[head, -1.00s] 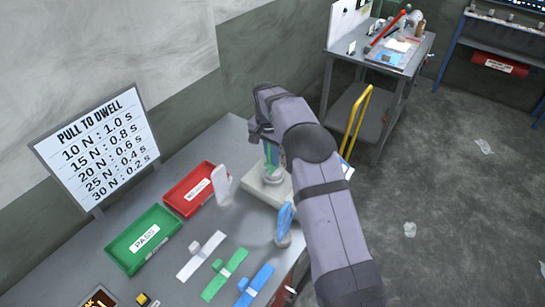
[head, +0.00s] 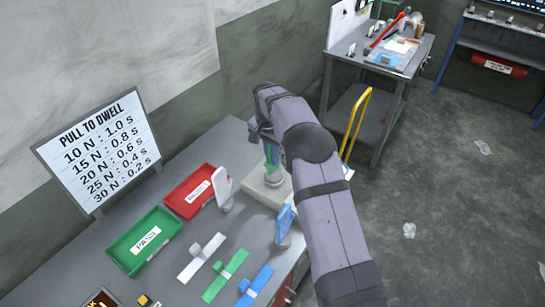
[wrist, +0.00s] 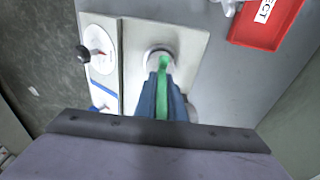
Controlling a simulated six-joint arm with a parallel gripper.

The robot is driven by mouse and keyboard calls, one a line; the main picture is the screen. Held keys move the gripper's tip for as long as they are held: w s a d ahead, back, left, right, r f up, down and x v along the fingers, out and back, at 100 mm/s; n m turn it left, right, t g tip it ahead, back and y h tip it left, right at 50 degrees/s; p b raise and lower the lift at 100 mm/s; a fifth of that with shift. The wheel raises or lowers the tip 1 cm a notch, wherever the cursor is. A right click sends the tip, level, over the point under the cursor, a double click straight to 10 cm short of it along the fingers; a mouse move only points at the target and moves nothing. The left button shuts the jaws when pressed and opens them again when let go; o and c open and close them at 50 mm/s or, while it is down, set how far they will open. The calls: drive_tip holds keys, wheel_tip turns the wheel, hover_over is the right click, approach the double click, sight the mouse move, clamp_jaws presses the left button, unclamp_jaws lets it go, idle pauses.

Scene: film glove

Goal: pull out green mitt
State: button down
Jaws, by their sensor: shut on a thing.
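The green mitt (head: 269,158) is on the light grey block-like base (head: 258,192), partly hidden behind my arm in the head view. In the wrist view the green mitt (wrist: 162,88) runs as a narrow strip from a round metal mount (wrist: 158,56) back between my fingers. My gripper (wrist: 161,92) is shut on the green mitt, with a dark blue finger on each side. The fingers hide much of the mitt, and I cannot tell whether it is clear of the mount.
A white mitt (head: 222,188) and a blue mitt (head: 285,224) stand close by. A red tray (head: 190,192) and a green PASS tray (head: 143,240) lie to the left. White, green and blue strips lie in front. A dial (wrist: 99,49) sits on the base.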

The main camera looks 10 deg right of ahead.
drive_tip(key=shift+r+p, duration=1.05)
drive_tip(key=shift+r, duration=0.4)
drive_tip(key=shift+r, duration=0.1)
wheel_tip(320, 180, up, 3)
drive_tip(key=shift+f+p, duration=0.1)
drive_tip(key=shift+p, duration=0.9)
